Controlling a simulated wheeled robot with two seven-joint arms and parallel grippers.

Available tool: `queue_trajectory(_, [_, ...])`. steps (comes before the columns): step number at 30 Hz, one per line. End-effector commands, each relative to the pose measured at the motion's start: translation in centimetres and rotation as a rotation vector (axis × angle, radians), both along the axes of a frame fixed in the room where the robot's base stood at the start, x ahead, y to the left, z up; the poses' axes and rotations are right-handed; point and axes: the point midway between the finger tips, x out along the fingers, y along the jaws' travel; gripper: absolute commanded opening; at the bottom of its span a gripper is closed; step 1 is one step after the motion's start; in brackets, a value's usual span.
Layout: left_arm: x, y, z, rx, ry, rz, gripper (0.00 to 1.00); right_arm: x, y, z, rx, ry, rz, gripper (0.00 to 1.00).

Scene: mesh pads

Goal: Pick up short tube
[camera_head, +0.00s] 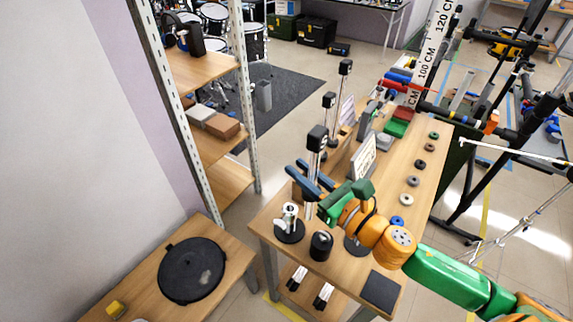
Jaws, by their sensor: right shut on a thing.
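My right arm comes in from the lower right, and its green and orange wrist leads to the right gripper (306,174) with blue fingers. The gripper is over the near left part of the long wooden table (427,185). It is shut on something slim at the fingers. The held thing is too small and too covered to make out, so I cannot tell if it is the short tube. A grey upright post with a black head (317,138) stands right by the fingers. My left gripper is not in view.
A silver piece on a black round base (289,229) and a black cylinder (321,245) stand below the gripper. Several small rings line the table's right side. A black square pad (380,291) lies at the near edge. A metal shelf (250,120) stands left.

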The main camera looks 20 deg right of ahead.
Motion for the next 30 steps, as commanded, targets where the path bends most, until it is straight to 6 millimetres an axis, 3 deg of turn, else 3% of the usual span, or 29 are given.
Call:
queue_trajectory(1, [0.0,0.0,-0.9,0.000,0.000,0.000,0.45,-0.9,-0.5,-0.8,-0.001,0.006,-0.003,0.00])
queue_trajectory(8, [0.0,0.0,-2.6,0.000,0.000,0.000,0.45,-5.2,-2.2,-0.6,0.000,0.005,-0.001,0.00])
queue_trajectory(15, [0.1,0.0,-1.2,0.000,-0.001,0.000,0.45,-9.1,-4.0,0.3,0.009,-0.003,-0.006,0.00])
queue_trajectory(21, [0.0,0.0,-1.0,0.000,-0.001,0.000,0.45,-10.5,-4.5,0.1,0.001,-0.001,-0.002,0.00])
queue_trajectory(30, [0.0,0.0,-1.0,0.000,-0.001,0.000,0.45,-10.7,-4.6,0.0,-0.001,0.000,-0.001,0.00])
